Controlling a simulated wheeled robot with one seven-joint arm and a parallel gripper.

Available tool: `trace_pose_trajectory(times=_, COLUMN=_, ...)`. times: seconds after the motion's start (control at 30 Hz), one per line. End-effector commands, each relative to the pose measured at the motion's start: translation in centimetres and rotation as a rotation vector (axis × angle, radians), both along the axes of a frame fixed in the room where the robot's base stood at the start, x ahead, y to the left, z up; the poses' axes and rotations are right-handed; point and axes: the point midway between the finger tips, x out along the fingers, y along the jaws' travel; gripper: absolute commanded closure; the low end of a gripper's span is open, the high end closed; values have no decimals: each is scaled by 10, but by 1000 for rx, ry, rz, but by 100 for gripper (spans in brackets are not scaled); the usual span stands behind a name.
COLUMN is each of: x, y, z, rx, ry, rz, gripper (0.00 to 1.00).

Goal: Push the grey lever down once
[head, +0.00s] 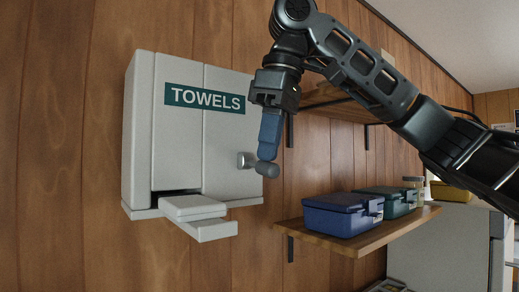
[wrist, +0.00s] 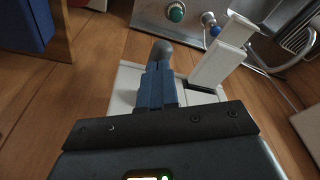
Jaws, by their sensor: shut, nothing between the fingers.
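The grey lever (head: 267,170) is a short rod with a rounded knob. It sticks out from the right part of the front of the white towel dispenser (head: 160,130), which has a green "TOWELS" label. My gripper (head: 266,157) is shut and empty, with its blue fingers pointing down.
A pale chute (head: 198,215) juts from the dispenser's bottom. To the right, a wooden shelf (head: 370,237) holds a blue box (head: 340,215), a green box (head: 388,201) and a jar. Another wooden shelf (head: 340,105) is behind my arm. The wall left of the dispenser is clear.

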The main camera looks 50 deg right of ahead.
Motion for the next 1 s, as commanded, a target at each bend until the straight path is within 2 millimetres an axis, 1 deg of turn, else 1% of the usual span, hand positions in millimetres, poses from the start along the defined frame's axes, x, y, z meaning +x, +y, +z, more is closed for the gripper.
trace_pose_trajectory(times=0.07, x=0, y=0, z=-3, rx=1, ry=0, rz=0, gripper=100)
trace_pose_trajectory(times=0.17, x=0, y=0, z=1, rx=0, ry=0, rz=0, gripper=100)
trace_pose_trajectory(times=0.4, x=-3, y=1, z=24, rx=0, ry=0, rz=0, gripper=100)
trace_pose_trajectory(times=0.57, x=-4, y=1, z=34, rx=-1, ry=1, rz=-1, gripper=100)
trace_pose_trajectory(times=1.0, x=-9, y=2, z=72, rx=-1, ry=0, rz=-1, gripper=100)
